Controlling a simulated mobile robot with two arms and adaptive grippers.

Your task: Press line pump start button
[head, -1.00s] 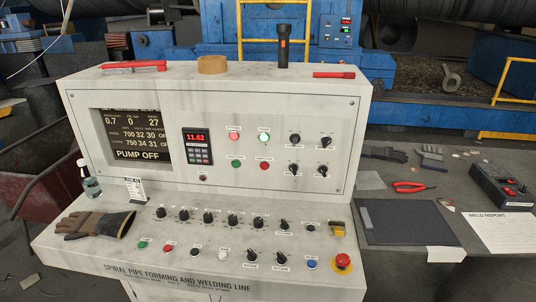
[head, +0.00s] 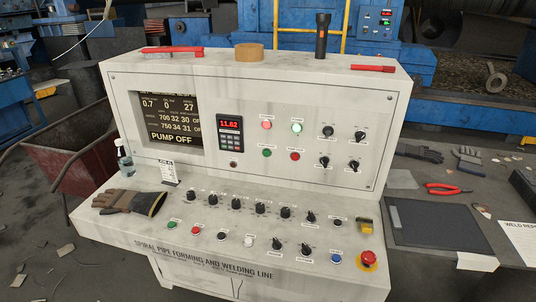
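The control console (head: 391,130) fills the middle of the head view. Its screen (head: 172,121) reads "PUMP OFF". On the upright panel are a green button (head: 267,153) and a red button (head: 295,156), below a lit red lamp (head: 266,125) and a lit pale green lamp (head: 297,128). On the sloped desk another green button (head: 172,225) sits at the left of the front row, beside a red (head: 196,230), a black, a white (head: 249,242) and a blue button (head: 336,258). The small labels are too blurred to read. Neither of my grippers is in view.
A red emergency stop (head: 368,257) sits at the desk's right end. A work glove (head: 130,202) and a bottle (head: 124,158) are at its left. The space above the desk is clear.

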